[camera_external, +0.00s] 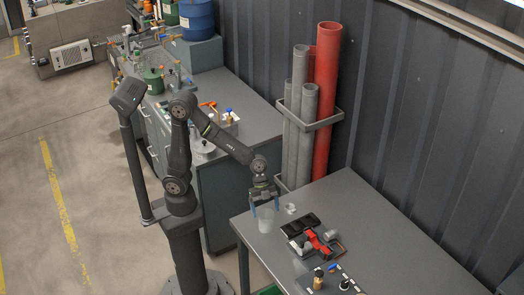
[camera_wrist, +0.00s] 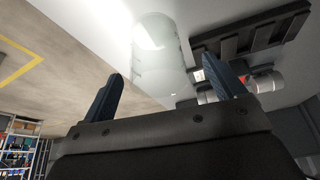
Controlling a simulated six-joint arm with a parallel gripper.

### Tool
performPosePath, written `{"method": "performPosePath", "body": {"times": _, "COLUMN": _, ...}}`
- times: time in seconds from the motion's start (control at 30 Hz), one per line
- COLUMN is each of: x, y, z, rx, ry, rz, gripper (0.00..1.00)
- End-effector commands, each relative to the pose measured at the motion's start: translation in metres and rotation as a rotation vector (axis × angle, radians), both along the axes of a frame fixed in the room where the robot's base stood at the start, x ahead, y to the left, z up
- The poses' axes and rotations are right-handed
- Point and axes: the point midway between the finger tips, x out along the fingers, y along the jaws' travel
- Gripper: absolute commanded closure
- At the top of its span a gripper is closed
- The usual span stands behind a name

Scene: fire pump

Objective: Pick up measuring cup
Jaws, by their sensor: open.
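The measuring cup (camera_external: 265,220) is a pale, translucent cup. It stands near the left edge of the grey table (camera_external: 370,215). My gripper (camera_external: 264,205) is above it and open, with a blue finger to each side in the picture. In the wrist view the cup (camera_wrist: 158,50) shows clear and see-through beyond the fingertips, between the two blue fingers of my gripper (camera_wrist: 177,84). I cannot tell whether the fingers touch the cup.
A small pale object (camera_external: 291,208) lies right of the cup. A black tray (camera_external: 300,224) and a red and grey fitting (camera_external: 318,243) lie close by. Red and grey pipes (camera_external: 326,100) stand in a rack behind.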

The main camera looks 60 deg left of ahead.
Motion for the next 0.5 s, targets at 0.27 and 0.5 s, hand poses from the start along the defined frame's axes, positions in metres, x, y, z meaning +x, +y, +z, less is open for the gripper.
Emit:
{"method": "performPosePath", "body": {"times": 0.27, "x": -0.005, "y": -0.011, "z": -0.018, "rx": 0.002, "ry": 0.002, "rz": -0.003, "gripper": 0.12}}
{"method": "performPosePath", "body": {"times": 0.5, "x": -0.01, "y": -0.027, "z": -0.045, "rx": 0.002, "ry": 0.0, "rz": -0.001, "gripper": 0.12}}
